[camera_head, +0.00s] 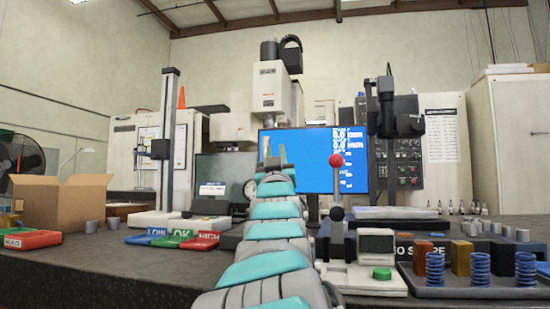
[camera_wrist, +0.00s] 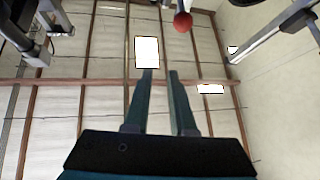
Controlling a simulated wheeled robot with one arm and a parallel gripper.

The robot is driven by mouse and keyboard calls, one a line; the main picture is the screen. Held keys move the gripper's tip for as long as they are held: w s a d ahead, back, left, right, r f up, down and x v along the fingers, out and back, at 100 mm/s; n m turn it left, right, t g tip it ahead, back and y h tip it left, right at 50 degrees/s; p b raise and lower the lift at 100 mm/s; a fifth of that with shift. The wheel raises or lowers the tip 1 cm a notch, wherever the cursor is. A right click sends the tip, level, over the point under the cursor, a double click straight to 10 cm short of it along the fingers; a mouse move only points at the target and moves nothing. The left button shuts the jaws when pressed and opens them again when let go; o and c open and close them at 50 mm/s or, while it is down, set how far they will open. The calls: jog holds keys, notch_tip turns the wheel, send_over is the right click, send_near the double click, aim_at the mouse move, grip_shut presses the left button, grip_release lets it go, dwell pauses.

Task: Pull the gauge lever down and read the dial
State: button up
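The gauge lever's red ball knob (camera_head: 336,160) tops an upright rod (camera_head: 337,188) on a small white-based stand right of my arm. The knob also shows near the top of the wrist view (camera_wrist: 182,22), beyond and slightly right of the fingertips. A round white dial (camera_head: 250,190) shows left of my arm, partly hidden by it; its reading is too small to tell. My gripper (camera_head: 274,153) points upward, left of the knob and apart from it. In the wrist view its two fingers (camera_wrist: 160,75) stand apart with nothing between them.
A blue screen (camera_head: 298,150) with white readouts stands behind my gripper. A tall column stand (camera_head: 168,130) is at left and a dark instrument (camera_head: 387,110) at right.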

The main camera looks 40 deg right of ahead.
jog(key=shift+s+a+f, duration=0.1)
jog(key=shift+s+a, duration=0.85)
jog(key=shift+s, duration=0.25)
